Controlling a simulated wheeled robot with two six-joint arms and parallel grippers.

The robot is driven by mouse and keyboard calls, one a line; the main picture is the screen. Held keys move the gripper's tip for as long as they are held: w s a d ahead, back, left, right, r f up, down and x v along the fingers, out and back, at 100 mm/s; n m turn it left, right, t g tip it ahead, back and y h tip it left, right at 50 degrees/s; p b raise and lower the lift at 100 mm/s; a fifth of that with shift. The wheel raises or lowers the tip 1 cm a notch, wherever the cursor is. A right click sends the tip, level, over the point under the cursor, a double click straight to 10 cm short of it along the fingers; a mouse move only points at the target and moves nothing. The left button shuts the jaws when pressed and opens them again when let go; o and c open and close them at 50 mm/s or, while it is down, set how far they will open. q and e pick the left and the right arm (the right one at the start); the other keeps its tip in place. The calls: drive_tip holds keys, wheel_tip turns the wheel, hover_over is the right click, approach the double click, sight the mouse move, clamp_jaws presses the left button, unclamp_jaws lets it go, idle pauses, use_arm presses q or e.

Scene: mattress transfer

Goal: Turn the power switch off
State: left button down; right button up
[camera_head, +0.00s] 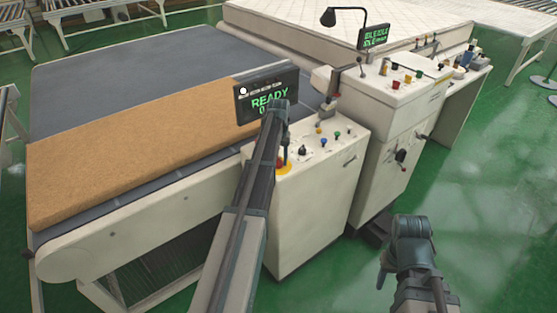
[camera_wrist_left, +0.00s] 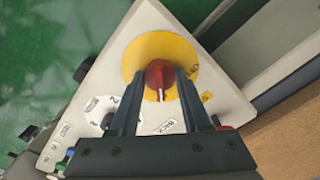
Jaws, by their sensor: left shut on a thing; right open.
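The power switch (camera_wrist_left: 157,78) is a red rotary knob on a round yellow plate (camera_wrist_left: 150,50), in the left wrist view. My left gripper (camera_wrist_left: 160,85) has its two dark fingers on either side of the knob and is shut on it. In the head view the yellow plate shows at the front corner of the near white control box (camera_head: 318,195), and my left gripper (camera_head: 283,150) comes down over it, hiding most of the knob. My right gripper (camera_head: 384,268) is open and empty at the lower right, away from the boxes.
A screen reading READY (camera_head: 266,97) stands behind the left gripper. A conveyor (camera_head: 100,262) carries a brown slab (camera_head: 130,150) at left. A taller white cabinet (camera_head: 395,130) with several buttons stands to the right. The green floor (camera_head: 490,230) is free at the lower right.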

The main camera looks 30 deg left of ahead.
use_arm(q)
drive_tip(key=n, duration=0.4)
drive_tip(key=shift+n, duration=0.4)
drive_tip(key=n, duration=0.8)
drive_tip(key=shift+n, duration=2.2)
drive_tip(key=shift+c, duration=1.8)
unclamp_jaws()
drive_tip(key=shift+r, duration=0.1)
